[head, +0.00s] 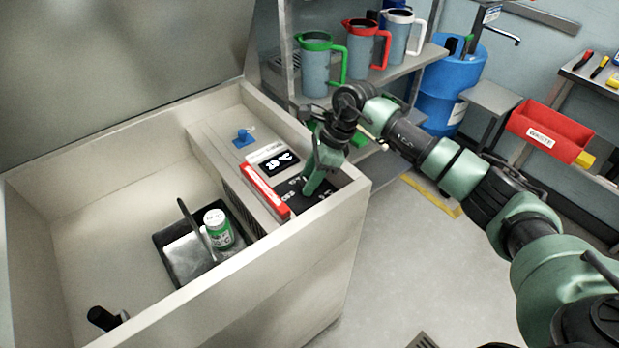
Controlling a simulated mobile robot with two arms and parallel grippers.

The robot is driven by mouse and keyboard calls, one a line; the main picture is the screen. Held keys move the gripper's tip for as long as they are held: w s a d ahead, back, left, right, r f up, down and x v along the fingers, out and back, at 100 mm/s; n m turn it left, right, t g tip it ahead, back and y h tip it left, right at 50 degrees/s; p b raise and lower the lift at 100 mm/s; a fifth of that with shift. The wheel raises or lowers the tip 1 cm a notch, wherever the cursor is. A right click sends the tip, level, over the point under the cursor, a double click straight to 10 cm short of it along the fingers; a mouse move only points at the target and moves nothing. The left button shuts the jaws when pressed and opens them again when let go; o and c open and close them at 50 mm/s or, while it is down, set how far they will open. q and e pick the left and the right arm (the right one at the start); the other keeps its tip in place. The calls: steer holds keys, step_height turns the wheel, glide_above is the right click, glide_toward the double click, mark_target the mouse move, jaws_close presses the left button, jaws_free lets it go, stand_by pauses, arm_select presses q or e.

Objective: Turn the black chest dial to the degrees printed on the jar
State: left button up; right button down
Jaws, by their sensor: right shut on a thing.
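The open chest (255,290) is a deep pale box with a control ledge along its right inner side. A black dial plate (328,187) with white markings lies at the near right end of that ledge. My right gripper (308,190) points down at this plate and is shut on the black dial, which its fingers mostly hide. The dial's setting cannot be read. My left gripper is not in view.
A red bar (264,191), a small display (279,164) and a blue knob (243,137) sit on the ledge beside my right gripper. Jugs (315,70) stand on a shelf behind.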

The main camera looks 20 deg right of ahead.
steer(key=m+t+b, duration=0.1)
steer(key=m, duration=0.2)
steer(key=m+t+h+b, duration=0.1)
steer(key=m, duration=0.2)
steer(key=shift+s+a, duration=0.1)
steer(key=m+t+h+b, duration=0.1)
steer(key=m+b, duration=0.1)
steer(key=m, duration=0.2)
steer(key=shift+a, duration=0.1)
steer(key=shift+s+m+h+b, duration=0.1)
steer(key=shift+m+h+b, duration=0.45)
steer(key=shift+m, duration=0.55)
steer(key=shift+r, duration=0.1)
steer(key=c, duration=0.9)
jaws_free()
